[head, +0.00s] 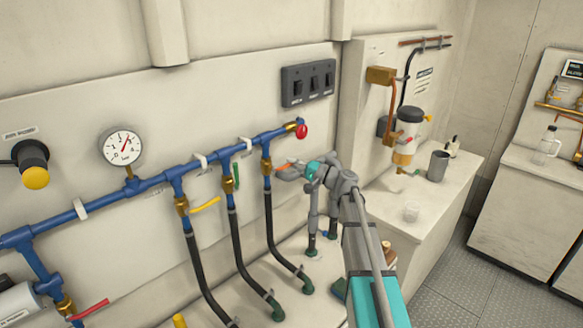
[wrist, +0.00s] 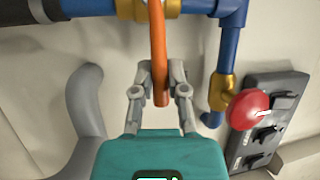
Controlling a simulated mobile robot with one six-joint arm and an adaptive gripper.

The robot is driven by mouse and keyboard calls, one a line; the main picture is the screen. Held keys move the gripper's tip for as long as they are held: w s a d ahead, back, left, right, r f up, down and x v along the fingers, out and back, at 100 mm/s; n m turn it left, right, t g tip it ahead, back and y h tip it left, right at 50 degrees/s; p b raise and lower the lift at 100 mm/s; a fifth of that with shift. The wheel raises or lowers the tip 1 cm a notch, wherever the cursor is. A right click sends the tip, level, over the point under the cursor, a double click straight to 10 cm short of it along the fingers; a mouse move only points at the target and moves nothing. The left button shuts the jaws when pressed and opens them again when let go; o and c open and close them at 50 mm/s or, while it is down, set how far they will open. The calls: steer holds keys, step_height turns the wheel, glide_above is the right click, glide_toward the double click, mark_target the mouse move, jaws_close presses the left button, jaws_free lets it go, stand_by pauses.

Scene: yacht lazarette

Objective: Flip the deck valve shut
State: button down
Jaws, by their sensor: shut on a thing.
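A blue manifold pipe (head: 155,183) on the wall carries several brass valves with coloured levers. The rightmost valve (head: 267,166) has an orange lever (head: 285,167) sticking out sideways to the right. In the wrist view the orange lever (wrist: 158,45) runs between the two fingers. My gripper (head: 291,172), also in the wrist view (wrist: 161,76), is shut on the lever's free end. The middle valve's green lever (head: 236,176) lies along its pipe. The left valve's yellow lever (head: 206,204) sticks out sideways. I cannot read which label says deck.
A red knob (head: 302,131) sits on the pipe's right end, below a black switch panel (head: 308,76). Black hoses (head: 242,252) hang under the valves. A counter with a grey cup (head: 437,166) is to the right.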

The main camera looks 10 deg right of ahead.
steer(key=shift+f+m, duration=0.1)
steer(key=shift+m, duration=0.2)
steer(key=c, duration=0.6)
jaws_free()
steer(key=shift+c, duration=0.2)
